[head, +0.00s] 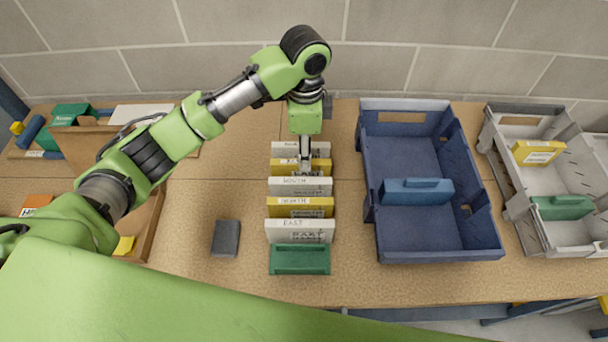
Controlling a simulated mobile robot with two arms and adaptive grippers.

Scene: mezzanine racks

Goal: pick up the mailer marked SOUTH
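The white mailer marked SOUTH (288,187) stands third from the back in a row of upright mailers on the table. A yellow mailer (283,167) stands just behind it, and a yellow mailer marked NORTH (283,207) just in front. My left gripper (305,167) points down over the row, its finger in front of the yellow mailer and close behind the SOUTH mailer's top edge. Its fingertips are small and partly hidden, so I cannot tell whether it touches or grips anything. My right gripper is not in view.
A white EAST mailer (299,232) and a green mailer (299,261) end the row in front. A blue crate (440,252) stands to the right, a grey crate (530,232) beyond it. A dark block (226,238) lies left. A brick-like wall closes the back.

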